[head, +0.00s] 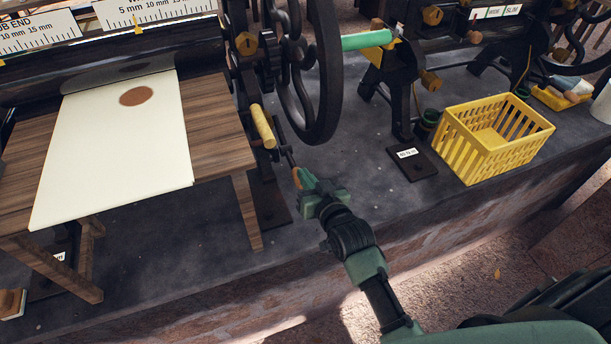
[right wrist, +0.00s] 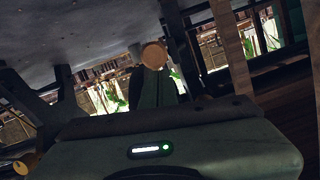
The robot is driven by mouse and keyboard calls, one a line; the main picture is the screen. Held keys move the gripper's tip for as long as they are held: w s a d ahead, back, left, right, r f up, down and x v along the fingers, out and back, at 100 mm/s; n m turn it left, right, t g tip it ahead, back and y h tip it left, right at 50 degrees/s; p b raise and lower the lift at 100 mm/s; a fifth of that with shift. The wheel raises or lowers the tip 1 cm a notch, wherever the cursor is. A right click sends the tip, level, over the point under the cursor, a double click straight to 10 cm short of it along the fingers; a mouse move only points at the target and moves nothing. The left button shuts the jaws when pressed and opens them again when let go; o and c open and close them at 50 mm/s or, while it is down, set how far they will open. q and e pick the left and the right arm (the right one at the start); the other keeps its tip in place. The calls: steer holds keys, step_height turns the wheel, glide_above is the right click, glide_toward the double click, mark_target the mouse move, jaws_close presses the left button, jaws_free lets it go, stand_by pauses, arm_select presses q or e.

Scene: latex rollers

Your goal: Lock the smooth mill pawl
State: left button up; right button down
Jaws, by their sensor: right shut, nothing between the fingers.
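A roller mill stands at left with a dark flywheel (head: 325,75) on its side. Below the wheel a thin dark lever ends in an orange-brown wooden knob (head: 297,178), which I take to be the pawl's handle. My right gripper (head: 306,180) is at this knob, its fingers shut with nothing between them. Whether they touch the knob I cannot tell. In the right wrist view a round wooden knob end (right wrist: 153,55) shows just beyond the gripper. The pawl's tooth and its seat cannot be made out. My left gripper is not in view.
A pale sheet (head: 115,150) with a brown disc lies on the mill's wooden table (head: 215,125). A light wooden handle (head: 263,126) is just above the knob. A yellow basket (head: 490,140) and a second mill (head: 395,65) stand to the right.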

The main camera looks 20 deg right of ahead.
steer(key=shift+t, duration=0.8)
steer(key=f+b, duration=0.1)
steer(key=b, duration=0.1)
steer(key=f+b, duration=0.3)
steer(key=shift+s+f+b, duration=0.25)
steer(key=shift+f+b, duration=0.05)
steer(key=shift+b, duration=0.1)
step_height(320, 180, down, 2)
steer(key=t+b, duration=0.2)
steer(key=b, duration=0.3)
steer(key=t+b, duration=0.1)
steer(key=b, duration=0.4)
steer(key=shift+w+f+t, duration=0.15)
steer(key=shift+t, duration=0.25)
